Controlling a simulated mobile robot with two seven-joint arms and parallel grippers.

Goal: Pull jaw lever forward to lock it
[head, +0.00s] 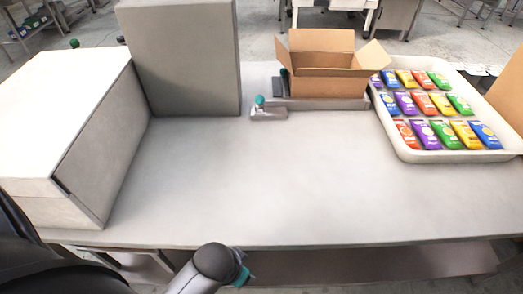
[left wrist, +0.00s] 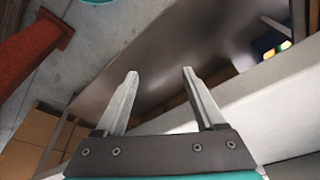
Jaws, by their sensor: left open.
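A short lever with a teal knob (head: 260,100) stands upright on a small grey block (head: 269,114), at the left front end of a low grey fixture (head: 325,104). Which of the two is the jaw lever I cannot tell. My left arm shows at the bottom of the head view, in front of the table, far from the knobs. In the left wrist view my left gripper (left wrist: 160,72) is open and empty, pointing at the area by the table's underside. My right gripper is not seen.
A white tray (head: 408,150) with several rows of coloured packets lies at the right. A white cabinet (head: 95,180) stands at the left, with a grey upright box (head: 186,60) behind it. The middle and front of the table (head: 260,185) are clear.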

